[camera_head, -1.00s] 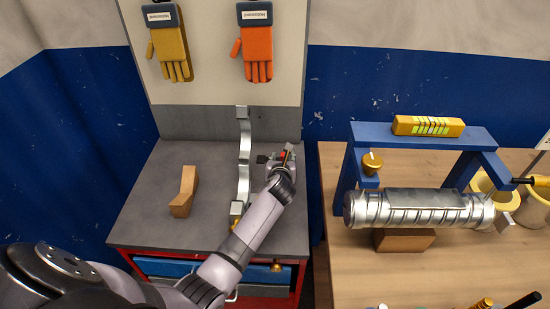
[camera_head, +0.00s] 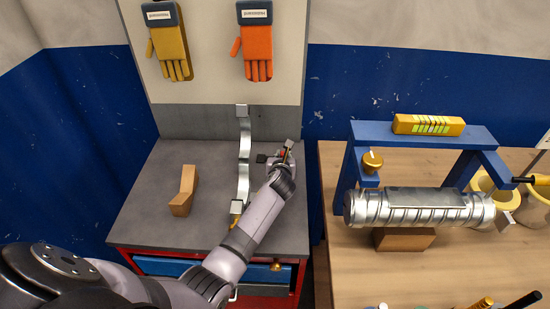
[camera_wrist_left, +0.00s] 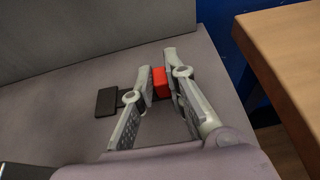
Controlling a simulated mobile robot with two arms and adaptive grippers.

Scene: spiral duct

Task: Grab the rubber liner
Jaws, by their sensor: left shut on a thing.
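My left gripper (camera_head: 281,157) is over the back right of the grey worktop in the head view. In the left wrist view my left gripper (camera_wrist_left: 160,82) is shut on a small red block (camera_wrist_left: 160,84), which sits between its fingertips. The fingers hide part of the block. A flat dark square piece (camera_wrist_left: 107,102) lies on the worktop just left of the fingers; it also shows in the head view (camera_head: 262,158). I cannot tell for sure which of these two is the rubber liner. My right gripper is not in view.
A bent metal strip (camera_head: 244,160) and a wooden block (camera_head: 184,190) are on the grey worktop (camera_head: 150,222) to the left. A wooden table (camera_head: 470,260) on the right carries a spiral metal duct (camera_head: 420,208) and a blue frame (camera_head: 355,160). A gap separates the two surfaces.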

